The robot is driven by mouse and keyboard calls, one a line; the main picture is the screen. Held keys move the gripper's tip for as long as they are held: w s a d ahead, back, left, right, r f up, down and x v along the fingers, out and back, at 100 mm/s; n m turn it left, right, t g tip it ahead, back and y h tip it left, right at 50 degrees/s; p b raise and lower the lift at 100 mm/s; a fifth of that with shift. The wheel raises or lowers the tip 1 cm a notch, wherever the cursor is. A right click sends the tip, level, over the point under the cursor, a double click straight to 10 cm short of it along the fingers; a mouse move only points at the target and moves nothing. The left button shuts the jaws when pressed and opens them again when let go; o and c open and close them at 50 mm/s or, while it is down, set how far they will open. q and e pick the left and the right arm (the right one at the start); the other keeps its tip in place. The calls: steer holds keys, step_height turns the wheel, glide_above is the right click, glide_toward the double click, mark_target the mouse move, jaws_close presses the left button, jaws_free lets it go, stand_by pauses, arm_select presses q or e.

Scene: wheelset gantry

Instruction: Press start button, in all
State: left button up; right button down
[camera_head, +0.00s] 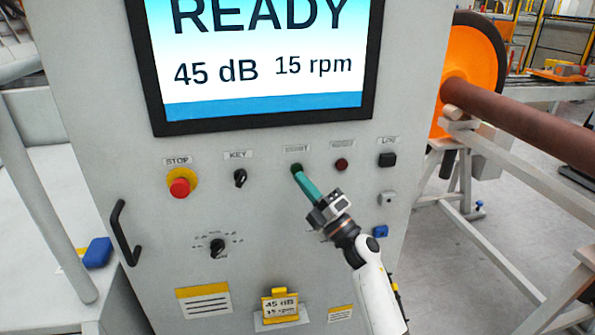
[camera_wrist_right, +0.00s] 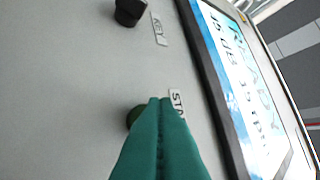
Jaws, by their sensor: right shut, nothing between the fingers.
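The green start button (camera_head: 296,168) sits on the grey control panel, under a small label. In the right wrist view the button (camera_wrist_right: 133,117) is dark green and partly hidden behind my fingers. My right gripper (camera_head: 303,178) has teal fingers closed together, with nothing between them. Its fingertips (camera_wrist_right: 160,102) are at or just in front of the button; I cannot tell whether they touch it. The screen (camera_head: 262,60) above reads READY, 45 dB and 15 rpm. My left gripper is not in view.
Left of the button are a key switch (camera_head: 240,178) and a red stop button (camera_head: 180,187). A dark red button (camera_head: 341,164) and a black switch (camera_head: 387,160) are to the right. A black handle (camera_head: 124,232) sticks out at left. An orange wheel (camera_head: 468,75) stands at right.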

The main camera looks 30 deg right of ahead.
steer(key=shift+w, duration=0.1)
steer(key=shift+w+d, duration=0.15)
steer(key=shift+w, duration=0.2)
steer(key=shift+w+d+b, duration=0.1)
steer(key=shift+w+b, duration=0.3)
steer(key=shift+b, duration=0.15)
stand_by(0.4)
steer(key=shift+s, duration=0.15)
steer(key=shift+s+a+p, duration=0.25)
steer(key=shift+s+p, duration=0.1)
steer(key=shift+s, duration=0.35)
steer(key=s, duration=0.2)
steer(key=s+a+p, duration=0.1)
steer(key=s, duration=0.2)
steer(key=shift+p, duration=0.3)
